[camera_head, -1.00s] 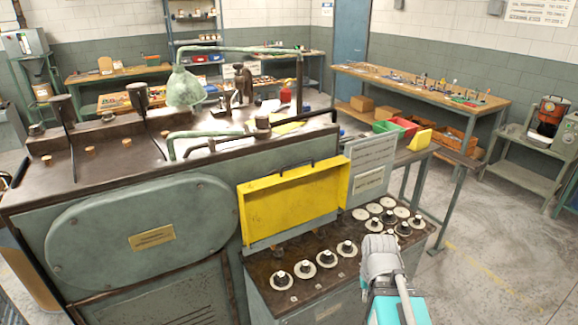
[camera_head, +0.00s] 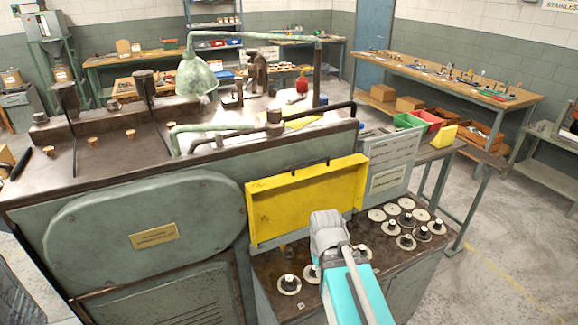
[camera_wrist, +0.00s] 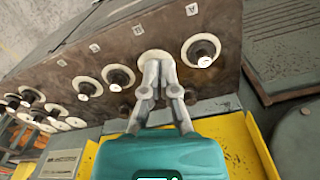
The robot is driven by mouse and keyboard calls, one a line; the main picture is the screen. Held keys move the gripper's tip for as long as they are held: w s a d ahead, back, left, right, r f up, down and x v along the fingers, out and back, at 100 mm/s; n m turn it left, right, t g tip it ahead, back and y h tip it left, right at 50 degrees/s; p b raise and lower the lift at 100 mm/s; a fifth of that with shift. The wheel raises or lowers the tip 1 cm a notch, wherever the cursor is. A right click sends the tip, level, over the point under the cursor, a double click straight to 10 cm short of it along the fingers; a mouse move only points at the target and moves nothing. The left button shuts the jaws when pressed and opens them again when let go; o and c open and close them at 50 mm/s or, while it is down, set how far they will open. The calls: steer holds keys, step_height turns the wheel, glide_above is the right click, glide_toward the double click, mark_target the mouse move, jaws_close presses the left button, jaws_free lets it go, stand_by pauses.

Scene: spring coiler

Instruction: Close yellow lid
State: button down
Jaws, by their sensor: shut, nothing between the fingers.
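The yellow lid (camera_head: 305,198) stands raised at the back of the knob panel on the green machine, with its shallow inner side facing me and a dark handle (camera_head: 300,171) along its top edge. In the wrist view the lid (camera_wrist: 235,145) shows at the bottom, partly hidden behind my gripper. My gripper (camera_head: 326,222) is in front of the lid's lower right part in the head view and covers some knobs. In the wrist view my gripper (camera_wrist: 160,65) has its fingertips together, with nothing seen between them, over the knob panel (camera_wrist: 130,48). I cannot tell whether it touches anything.
Several black knobs on pale dials (camera_head: 405,222) stick up from the panel. A grey label plate (camera_head: 392,160) stands right of the lid. A lamp (camera_head: 197,75) and bent pipes (camera_head: 215,130) rise behind. Floor at the right (camera_head: 510,240) is clear.

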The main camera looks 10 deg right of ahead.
steer(key=shift+w, duration=0.2)
steer(key=w+r+n+t+p, duration=0.1)
steer(key=w+r+p, duration=0.7)
steer(key=w+a+r+n+t+p, duration=0.1)
steer(key=w+r+p, duration=0.8)
steer(key=w+a+r+n+t+y+p, duration=0.1)
steer(key=w+r+p, duration=0.7)
steer(key=w+r, duration=0.1)
steer(key=shift+r+n, duration=0.15)
steer(key=shift+n, duration=0.15)
steer(key=shift+f, duration=0.2)
steer(key=b+x, duration=0.9)
steer(key=shift+w+a+f, duration=0.15)
steer(key=shift+w+f, duration=0.1)
steer(key=shift+w, duration=0.1)
